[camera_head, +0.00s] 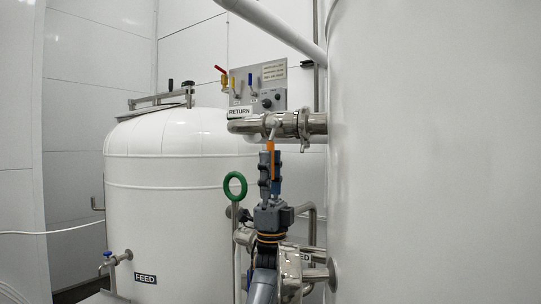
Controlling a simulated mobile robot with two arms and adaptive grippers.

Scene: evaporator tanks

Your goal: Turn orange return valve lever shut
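The orange return valve lever (270,146) hangs down from the steel return pipe (250,125), under the RETURN label (239,112). My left gripper (269,160) points up from below and overlaps the lower part of the lever. An orange strip shows along the gripper's fingers. The fingers are seen nearly edge-on, so whether they are closed on the lever or only around or beside it cannot be told. My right gripper is not in view.
A large white tank (435,150) fills the right side. A smaller white tank (170,150) stands behind at left. A green ring handle (235,186) is close left of my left arm. Steel pipes (312,222) run near it. A grey panel (270,84) with small levers is behind.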

